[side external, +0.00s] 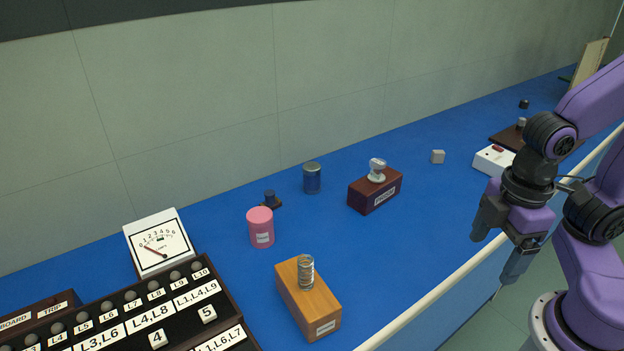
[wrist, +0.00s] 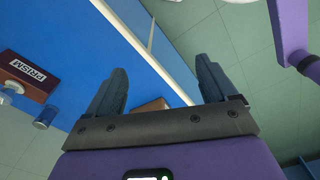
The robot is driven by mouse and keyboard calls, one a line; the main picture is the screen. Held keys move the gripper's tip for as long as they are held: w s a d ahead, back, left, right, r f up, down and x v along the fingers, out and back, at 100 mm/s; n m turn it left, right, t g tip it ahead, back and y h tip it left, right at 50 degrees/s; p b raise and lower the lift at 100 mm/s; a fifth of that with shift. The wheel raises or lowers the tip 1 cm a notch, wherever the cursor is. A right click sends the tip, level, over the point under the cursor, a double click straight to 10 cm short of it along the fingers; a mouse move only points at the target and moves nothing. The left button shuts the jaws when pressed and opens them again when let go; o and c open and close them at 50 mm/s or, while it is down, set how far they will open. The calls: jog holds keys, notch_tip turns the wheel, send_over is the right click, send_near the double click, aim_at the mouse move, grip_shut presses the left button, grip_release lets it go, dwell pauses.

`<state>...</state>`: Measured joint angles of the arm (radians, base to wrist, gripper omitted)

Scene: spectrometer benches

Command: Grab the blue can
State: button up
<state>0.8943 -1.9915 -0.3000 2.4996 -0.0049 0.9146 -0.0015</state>
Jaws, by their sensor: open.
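The blue can (side external: 312,180) is a small cylinder with a silvery rim and lid. It stands upright on the blue bench near the wall, between a pink can and a dark red box. In the wrist view, the blue can (wrist: 45,118) is at the left, beside the red box labelled PRISM. My gripper (side external: 497,256) is at the right of the side view, apart from the can and beyond the bench's front edge. Its two fingers are spread with nothing between them; they also show in the wrist view (wrist: 160,66).
The pink can (side external: 261,229) stands left of the blue can, with a small dark knob (side external: 270,199) behind. The red PRISM box (side external: 375,190) is to its right. A wooden block with a coil (side external: 309,302) is nearer the front. A white box (side external: 493,160) stands by my arm.

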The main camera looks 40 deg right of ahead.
jog(key=w+a+f+n+t+h, duration=0.2)
jog(key=w+n+t+h, duration=0.15)
jog(key=w, duration=0.95)
jog(key=w+a+f+n+t+h, duration=0.15)
jog(key=w+n+h, duration=0.25)
jog(key=w, duration=0.9)
jog(key=n+t, duration=0.6)
jog(key=n, duration=0.3)
send_near(311, 174)
jog(key=shift+h, duration=0.45)
jog(key=x, duration=0.9)
jog(key=shift+w+a+f, duration=0.15)
jog(key=shift+a+f, duration=0.1)
jog(key=shift+f, duration=0.05)
jog(key=shift+x, duration=2.75)
jog(key=shift+d, duration=0.1)
jog(key=c, duration=1.1)
jog(key=shift+r, duration=0.1)
